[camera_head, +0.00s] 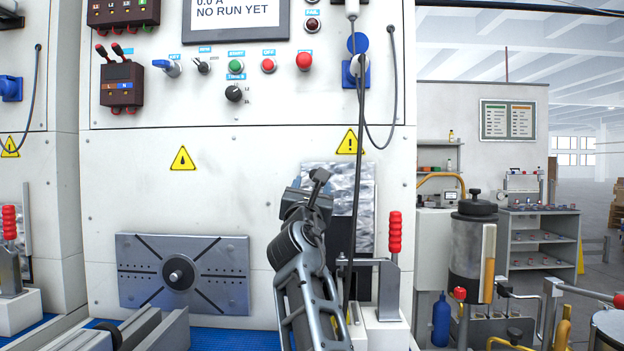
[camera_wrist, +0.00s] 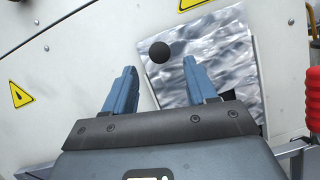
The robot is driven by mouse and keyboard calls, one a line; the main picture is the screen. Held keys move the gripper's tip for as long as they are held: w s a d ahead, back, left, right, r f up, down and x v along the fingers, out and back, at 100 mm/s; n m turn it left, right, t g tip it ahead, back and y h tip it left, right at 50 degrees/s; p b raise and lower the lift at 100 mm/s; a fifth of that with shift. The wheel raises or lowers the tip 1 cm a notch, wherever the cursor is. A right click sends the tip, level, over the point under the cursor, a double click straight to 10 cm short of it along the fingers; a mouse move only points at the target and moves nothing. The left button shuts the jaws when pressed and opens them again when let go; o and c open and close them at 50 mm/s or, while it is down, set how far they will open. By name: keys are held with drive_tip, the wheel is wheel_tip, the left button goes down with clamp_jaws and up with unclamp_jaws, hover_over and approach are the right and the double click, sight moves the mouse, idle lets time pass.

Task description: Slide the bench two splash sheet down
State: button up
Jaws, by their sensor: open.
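The splash sheet (camera_head: 366,188) is a silvery, crinkled, see-through-looking panel on the white bench front, right of centre in the head view. It fills the upper middle of the wrist view (camera_wrist: 222,48). A round black knob (camera_wrist: 159,52) sits on its left part. My gripper (camera_wrist: 160,68) is open, its two blue-grey fingers on either side of the knob in the picture. Whether they touch it I cannot tell. In the head view my gripper (camera_head: 308,188) is in front of the sheet's left side, and my arm hides part of it.
A red-handled clamp (camera_head: 395,232) stands just right of the sheet; its red handle also shows in the wrist view (camera_wrist: 313,88). A black cable (camera_head: 358,160) hangs down in front of the sheet. A grey plate with a hub (camera_head: 218,258) is at left.

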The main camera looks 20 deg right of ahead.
drive_tip(key=shift+b+x, duration=0.75)
drive_tip(key=shift+x, duration=2.7)
clamp_jaws()
drive_tip(key=shift+f, duration=0.1)
